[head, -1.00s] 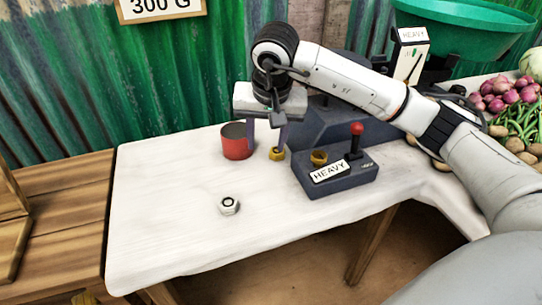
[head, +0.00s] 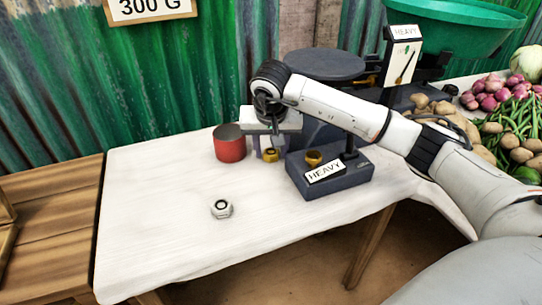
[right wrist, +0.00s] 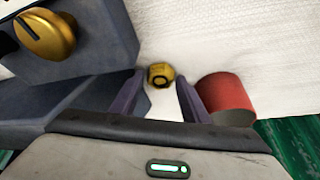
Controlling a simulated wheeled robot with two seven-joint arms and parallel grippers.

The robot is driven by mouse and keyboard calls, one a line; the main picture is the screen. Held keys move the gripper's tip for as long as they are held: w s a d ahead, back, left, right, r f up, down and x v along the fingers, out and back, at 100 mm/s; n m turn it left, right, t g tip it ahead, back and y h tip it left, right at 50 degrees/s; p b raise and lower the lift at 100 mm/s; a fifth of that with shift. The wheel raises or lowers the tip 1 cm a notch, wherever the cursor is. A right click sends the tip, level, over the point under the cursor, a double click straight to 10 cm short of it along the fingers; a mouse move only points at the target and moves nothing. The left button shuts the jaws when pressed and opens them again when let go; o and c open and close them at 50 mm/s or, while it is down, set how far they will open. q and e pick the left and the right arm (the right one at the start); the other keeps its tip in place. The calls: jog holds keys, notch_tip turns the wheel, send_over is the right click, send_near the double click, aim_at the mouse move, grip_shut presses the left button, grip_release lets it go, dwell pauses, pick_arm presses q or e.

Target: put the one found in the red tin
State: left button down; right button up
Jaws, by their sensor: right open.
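The red tin (head: 229,147) stands upright on the white table near its back edge; it also shows in the right wrist view (right wrist: 226,95). A brass nut (head: 270,155) lies on the table just right of the tin. My right gripper (head: 270,148) is open and low over this nut. In the right wrist view the nut (right wrist: 160,76) sits between and slightly beyond the fingertips, with no visible grip on it. A silver nut (head: 221,208) lies alone nearer the front. My left gripper is out of view.
The dark block stands close to the right of my right gripper, the tin close to its left. Behind are a dark round pan (head: 325,63) and a HEAVY dial (head: 403,50). Vegetables (head: 510,120) lie at the right. The table's front left is clear.

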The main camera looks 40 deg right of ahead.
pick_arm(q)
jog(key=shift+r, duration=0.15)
pick_arm(e)
jog(key=c, duration=1)
jog(key=shift+c, duration=0.3)
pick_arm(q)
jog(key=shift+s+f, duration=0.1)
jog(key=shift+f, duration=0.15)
pick_arm(e)
jog(key=shift+r, duration=0.15)
